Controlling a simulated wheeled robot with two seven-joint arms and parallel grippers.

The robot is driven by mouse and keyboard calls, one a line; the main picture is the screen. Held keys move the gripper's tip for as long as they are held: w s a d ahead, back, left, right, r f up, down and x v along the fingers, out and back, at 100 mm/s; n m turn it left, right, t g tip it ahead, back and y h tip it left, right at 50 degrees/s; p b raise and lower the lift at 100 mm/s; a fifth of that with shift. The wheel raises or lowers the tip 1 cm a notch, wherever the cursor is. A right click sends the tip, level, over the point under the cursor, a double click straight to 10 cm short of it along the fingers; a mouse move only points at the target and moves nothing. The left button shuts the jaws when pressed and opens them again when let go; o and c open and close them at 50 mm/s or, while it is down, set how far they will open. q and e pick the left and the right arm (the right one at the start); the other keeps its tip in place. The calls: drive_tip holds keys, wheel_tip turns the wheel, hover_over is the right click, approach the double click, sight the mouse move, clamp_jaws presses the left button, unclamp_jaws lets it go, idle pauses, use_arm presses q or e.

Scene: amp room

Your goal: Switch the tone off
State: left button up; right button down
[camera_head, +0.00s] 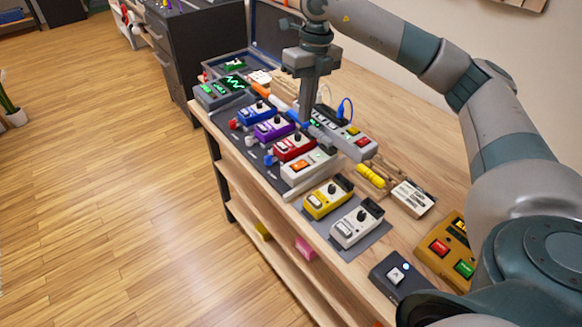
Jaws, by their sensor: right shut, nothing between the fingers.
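My right gripper (306,118) points down over the far part of the bench and is shut and empty. Its tips are close to the power strip (362,147) and the blue, purple and red pedals, but I cannot tell whether they touch anything. A grey device with green wave screens (213,91) stands at the far left end. A dark box with a white button and a lit blue-white light (389,277) is at the near end. An ochre box with red and green buttons (436,262) stands beside it. I cannot read which one makes the tone. My left gripper is not in view.
Blue (257,117), purple (274,131), red (294,148), white-orange (310,169), yellow (328,199) and white (356,226) pedals line the wooden bench's (375,260) left edge. Cables lie around the strip. My right arm covers the right side. Floor (110,200) at left is clear.

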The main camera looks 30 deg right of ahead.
sight(297, 166)
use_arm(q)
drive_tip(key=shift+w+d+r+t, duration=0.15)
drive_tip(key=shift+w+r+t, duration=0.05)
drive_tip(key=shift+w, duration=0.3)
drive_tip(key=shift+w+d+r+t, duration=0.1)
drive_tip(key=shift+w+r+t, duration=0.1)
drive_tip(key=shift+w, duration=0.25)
use_arm(e)
drive_tip(key=shift+s+r, duration=0.1)
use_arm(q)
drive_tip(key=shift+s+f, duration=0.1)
